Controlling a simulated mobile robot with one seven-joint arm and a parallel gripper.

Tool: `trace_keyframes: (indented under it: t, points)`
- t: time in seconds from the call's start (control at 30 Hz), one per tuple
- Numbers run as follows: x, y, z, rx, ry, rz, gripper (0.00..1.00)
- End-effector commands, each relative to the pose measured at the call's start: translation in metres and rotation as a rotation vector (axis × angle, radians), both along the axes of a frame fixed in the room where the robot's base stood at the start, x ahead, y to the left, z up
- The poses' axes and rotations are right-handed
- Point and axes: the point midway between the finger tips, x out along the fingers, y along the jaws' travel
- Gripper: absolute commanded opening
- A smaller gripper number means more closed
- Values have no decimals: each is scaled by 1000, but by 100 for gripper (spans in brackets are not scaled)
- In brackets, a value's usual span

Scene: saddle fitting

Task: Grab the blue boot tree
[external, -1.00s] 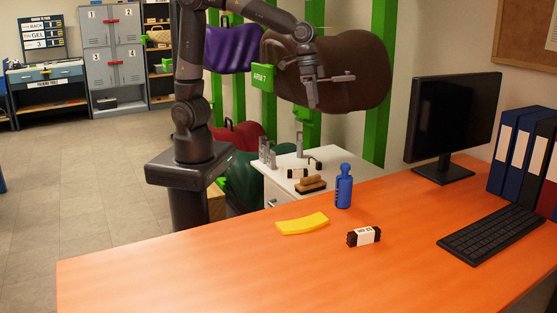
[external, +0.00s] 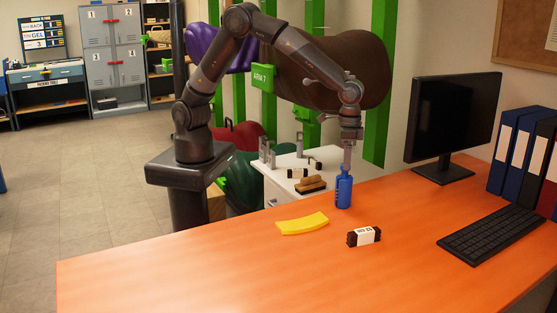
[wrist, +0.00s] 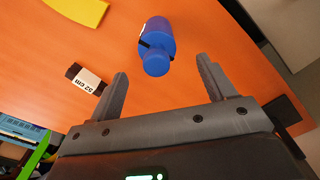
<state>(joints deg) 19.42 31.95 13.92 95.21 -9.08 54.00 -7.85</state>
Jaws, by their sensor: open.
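The blue boot tree (external: 344,190), a bottle-like shape with a narrow neck and a round top, stands upright on the orange desk near its far edge. My gripper (external: 347,168) points down at the boot tree's top in the external view; from there I cannot tell whether they touch. In the wrist view, my gripper (wrist: 163,67) is open with its two fingers apart. The boot tree (wrist: 158,38) shows beyond and between the fingertips, with its top toward me. Nothing is held.
A yellow curved piece (external: 302,224) and a dark bar with a white label (external: 364,236) lie on the orange desk (external: 200,270). A white cabinet (external: 285,180) with a brush stands behind. A monitor (external: 452,120) and keyboard (external: 490,234) are right. The desk's left front is clear.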

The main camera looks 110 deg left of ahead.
Motion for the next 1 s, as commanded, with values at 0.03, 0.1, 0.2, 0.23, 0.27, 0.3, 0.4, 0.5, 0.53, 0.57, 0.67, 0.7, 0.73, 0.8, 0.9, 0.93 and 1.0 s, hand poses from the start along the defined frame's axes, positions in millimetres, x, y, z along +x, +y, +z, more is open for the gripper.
trace_keyframes:
  t: [0.03, 0.1, 0.2, 0.23, 0.27, 0.3, 0.4, 0.5, 0.53, 0.57, 0.67, 0.7, 0.73, 0.8, 0.9, 0.93, 1.0]
  points:
    - [0, 0, -6, 1, 1, 0, 76]
    - [0, 0, -11, 1, 1, -1, 76]
    - [0, 0, -15, 1, -1, -1, 76]
    - [-1, 0, -17, 1, -1, -1, 76]
    - [-1, -1, -20, 1, 0, -2, 76]
    - [-2, -1, -24, 1, 1, -2, 76]
    - [-3, -3, -39, 1, 2, -2, 76]
    - [-3, -4, -54, 1, 1, -1, 76]
    - [-3, -4, -58, 1, 1, -1, 76]
    - [-3, -4, -61, 1, 1, -1, 76]
    - [-3, -4, -65, 0, -2, -1, 76]
    - [-3, -4, -65, 0, -3, -1, 76]
    - [-3, -4, -65, 0, -3, -1, 76]
    - [-3, -4, -65, 0, -2, -1, 76]
    - [-3, -4, -65, 0, -2, -1, 68]
    - [-3, -4, -65, 0, -2, -1, 66]
    - [-3, -4, -64, 0, -2, -1, 60]
